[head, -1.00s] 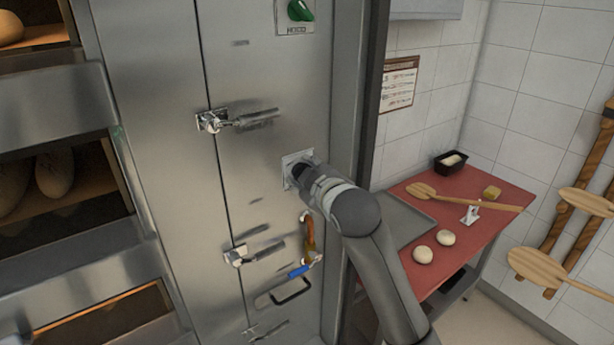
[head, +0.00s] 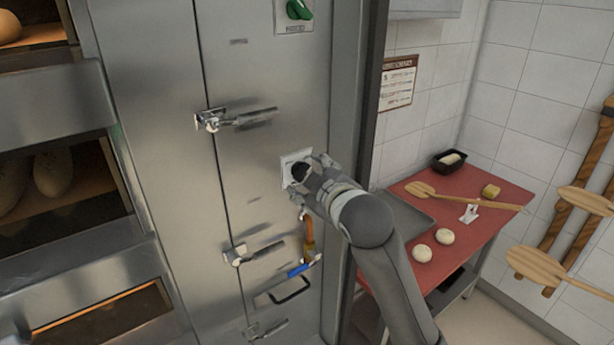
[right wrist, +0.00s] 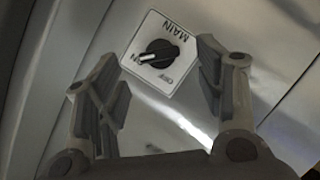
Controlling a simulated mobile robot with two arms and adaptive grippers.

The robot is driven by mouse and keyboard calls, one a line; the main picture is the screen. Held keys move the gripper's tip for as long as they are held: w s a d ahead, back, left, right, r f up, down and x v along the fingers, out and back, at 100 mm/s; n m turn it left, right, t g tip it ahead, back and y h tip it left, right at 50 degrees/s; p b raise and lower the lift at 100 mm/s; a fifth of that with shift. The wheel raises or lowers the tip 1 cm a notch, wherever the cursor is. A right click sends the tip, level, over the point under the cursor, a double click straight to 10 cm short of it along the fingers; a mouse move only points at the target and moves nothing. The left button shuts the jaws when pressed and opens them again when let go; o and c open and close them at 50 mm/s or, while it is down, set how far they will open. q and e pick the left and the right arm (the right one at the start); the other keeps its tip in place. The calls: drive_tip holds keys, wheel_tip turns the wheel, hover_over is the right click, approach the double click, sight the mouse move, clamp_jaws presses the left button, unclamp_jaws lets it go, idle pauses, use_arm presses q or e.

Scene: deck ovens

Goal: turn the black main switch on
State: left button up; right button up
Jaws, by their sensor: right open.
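The black main switch (right wrist: 158,53) is a round knob on a white square plate (right wrist: 183,43) marked MAIN, with ON and OFF labels. In the right wrist view its pale pointer mark is turned towards the ON label. In the head view the knob (head: 299,172) shows partly, on the steel cabinet front. My right gripper (head: 315,174) is open just in front of and to the right of the knob. In the right wrist view its two fingers stand apart below and beside the plate, with nothing between them. My left gripper is not in view.
A green knob (head: 298,10) sits higher on the cabinet. Door latches (head: 235,118) and a padlock with a blue band (head: 300,270) are nearby. A red table (head: 470,240) with dough balls and a wooden peel stands right. Oven decks (head: 60,190) are left.

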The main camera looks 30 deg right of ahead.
drive_tip(key=shift+v, duration=2)
drive_tip(key=s+a+f+m+g+y, duration=0.1)
drive_tip(key=s+a+f+g, duration=0.3)
drive_tip(key=f, duration=0.7)
drive_tip(key=s+f+m+g, duration=0.2)
drive_tip(key=s+f, duration=0.4)
drive_tip(key=f, duration=0.4)
drive_tip(key=s+a+f+m+g+y, duration=0.1)
drive_tip(key=s+a+f+g, duration=0.15)
drive_tip(key=s+f, duration=0.5)
drive_tip(key=s+a+f+m+g, duration=0.1)
drive_tip(key=s+f+m+g, duration=0.3)
drive_tip(key=s, duration=0.6)
wheel_tip(320, 180, down, 37)
drive_tip(key=s+n+b, duration=0.2)
drive_tip(key=n+b, duration=0.1)
drive_tip(key=b, duration=0.5)
drive_tip(key=s+d+f+b, duration=0.1)
drive_tip(key=s+f+b, duration=0.2)
drive_tip(key=s+f, duration=0.5)
drive_tip(key=s+d+f+g+b, duration=0.1)
drive_tip(key=s+f+b, duration=0.2)
drive_tip(key=s+f, duration=0.5)
wheel_tip(320, 180, down, 5)
drive_tip(key=shift+s+d+r, duration=0.1)
drive_tip(key=shift+s+d, duration=0.1)
drive_tip(key=shift+d, duration=0.05)
